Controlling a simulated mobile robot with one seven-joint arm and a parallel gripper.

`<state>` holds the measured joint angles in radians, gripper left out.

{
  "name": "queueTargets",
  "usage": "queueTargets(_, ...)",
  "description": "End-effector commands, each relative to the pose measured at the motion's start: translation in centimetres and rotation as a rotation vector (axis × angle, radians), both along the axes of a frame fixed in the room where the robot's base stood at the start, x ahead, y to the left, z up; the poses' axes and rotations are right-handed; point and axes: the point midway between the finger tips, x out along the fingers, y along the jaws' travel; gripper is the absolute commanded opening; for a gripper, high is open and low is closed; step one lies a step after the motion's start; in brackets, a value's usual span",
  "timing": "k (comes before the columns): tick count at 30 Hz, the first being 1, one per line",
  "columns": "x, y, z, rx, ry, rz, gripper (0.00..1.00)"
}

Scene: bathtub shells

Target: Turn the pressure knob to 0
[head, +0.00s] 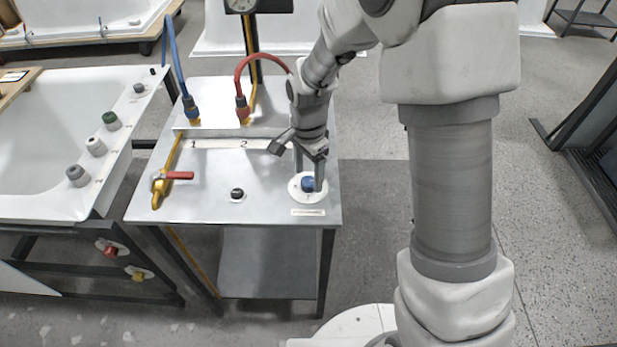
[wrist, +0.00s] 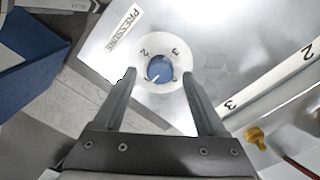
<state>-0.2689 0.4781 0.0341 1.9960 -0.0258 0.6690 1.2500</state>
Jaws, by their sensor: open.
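The pressure knob (head: 308,184) is blue and sits on a white round dial (head: 296,187) at the right front of the metal bench. In the wrist view the knob (wrist: 160,69) shows a pale mark toward its lower left. The dial (wrist: 145,82) there shows a 2 at upper left and a 3 at upper right; its other figures are unclear. A PRESSURE label (wrist: 124,28) lies beside it. My gripper (head: 311,172) is open over the dial. In the wrist view my gripper (wrist: 159,74) has one finger on each side of the knob, with gaps between.
A black knob (head: 237,194) and a yellow valve with a red handle (head: 175,176) stand left on the bench (head: 210,210). Blue (head: 173,60) and red (head: 240,75) hoses rise behind. A white tub (head: 50,110) with several knobs is at the left.

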Motion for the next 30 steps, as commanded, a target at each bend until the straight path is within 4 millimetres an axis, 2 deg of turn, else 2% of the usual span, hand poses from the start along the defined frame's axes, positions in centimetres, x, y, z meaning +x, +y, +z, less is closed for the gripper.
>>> queueTargets(5, 0.0, 0.0, -1.5, -0.001, 0.001, 0.0, 0.74)
queueTargets(14, 0.0, 0.0, -1.6, 0.001, -0.001, -0.001, 0.74)
queueTargets(26, 0.0, 0.0, -1.6, 0.001, -0.001, 0.0, 0.04)
queueTargets(27, 0.0, 0.0, -1.6, 0.001, -0.001, 0.0, 0.0)
queueTargets(30, 0.0, 0.0, -1.6, 0.001, -0.001, 0.0, 0.0)
